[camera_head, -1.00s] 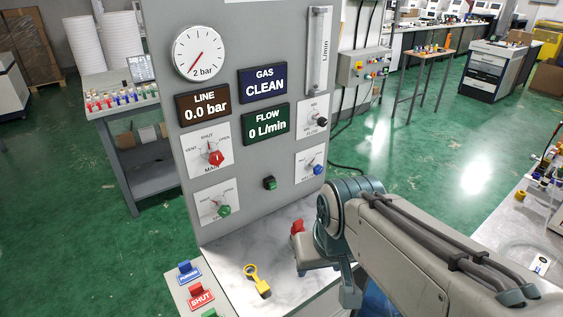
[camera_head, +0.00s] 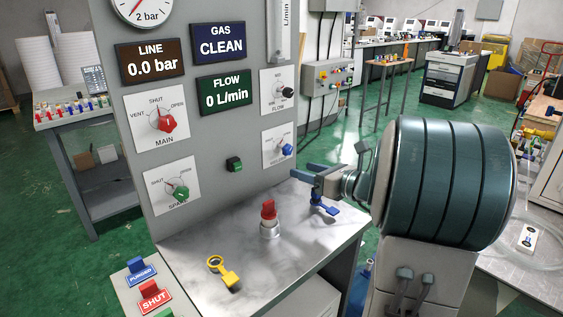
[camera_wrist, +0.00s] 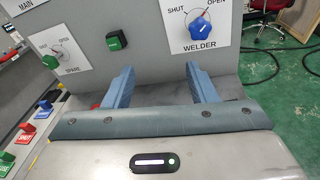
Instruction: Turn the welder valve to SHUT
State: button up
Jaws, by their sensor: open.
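The welder valve is a blue knob (camera_wrist: 199,28) on a white plate marked SHUT at left, OPEN at right and WELDER below. It also shows in the head view (camera_head: 287,150), low on the right of the grey panel. My gripper (camera_wrist: 163,78) is open and empty, with both blue fingers pointing at the panel. In the wrist view the knob is beyond and above the right finger, apart from it. In the head view my gripper (camera_head: 308,172) is just right of and below the knob.
The panel also bears a red MAIN knob (camera_head: 166,122), a green SPARE knob (camera_head: 181,193), a black FLOW knob (camera_head: 288,92) and a green button (camera_head: 235,164).

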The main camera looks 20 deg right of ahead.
aim_at(290, 151)
jog(key=w+d+m+t+h, duration=0.1)
jog(key=d+m+t+h, duration=0.15)
jog(key=d, duration=0.25)
jog(key=shift+m+g+y, duration=0.25)
jog(key=shift+m+y, duration=0.2)
jog(key=x, duration=1.4)
jog(key=shift+f, duration=0.25)
jog(key=c, duration=1)
